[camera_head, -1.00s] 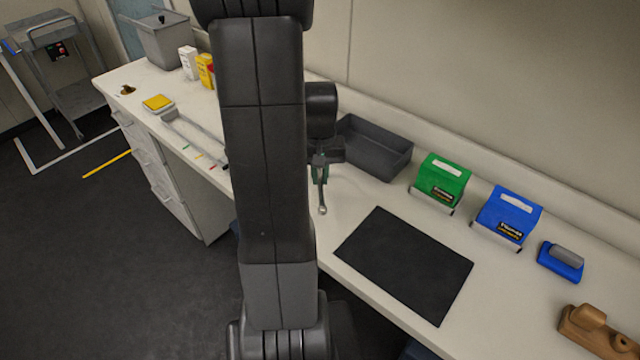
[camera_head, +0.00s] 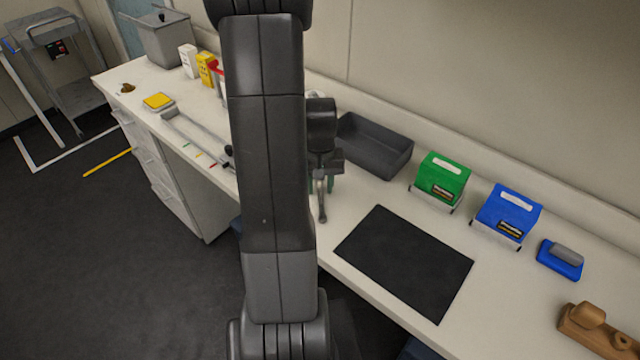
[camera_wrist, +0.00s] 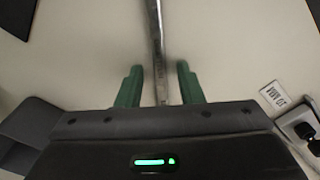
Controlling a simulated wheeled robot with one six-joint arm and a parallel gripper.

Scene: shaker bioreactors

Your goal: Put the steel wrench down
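The steel wrench (camera_head: 322,208) is on the white bench, left of the black mat, with its lower end toward the bench's front edge. In the wrist view its shaft (camera_wrist: 157,45) runs between the two green fingers of my gripper (camera_wrist: 158,84), with a visible gap on each side. My gripper also shows in the head view (camera_head: 321,184), its fingers spread around the wrench's upper part. It is open and low over the bench. The wrench's far end is hidden under my gripper.
The black mat (camera_head: 405,263) lies to the right of the wrench. A grey open bin (camera_head: 374,147) stands behind, with a green box (camera_head: 440,180) and a blue box (camera_head: 507,215) farther right. A white label (camera_wrist: 274,94) and a plug (camera_wrist: 303,130) show near my gripper.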

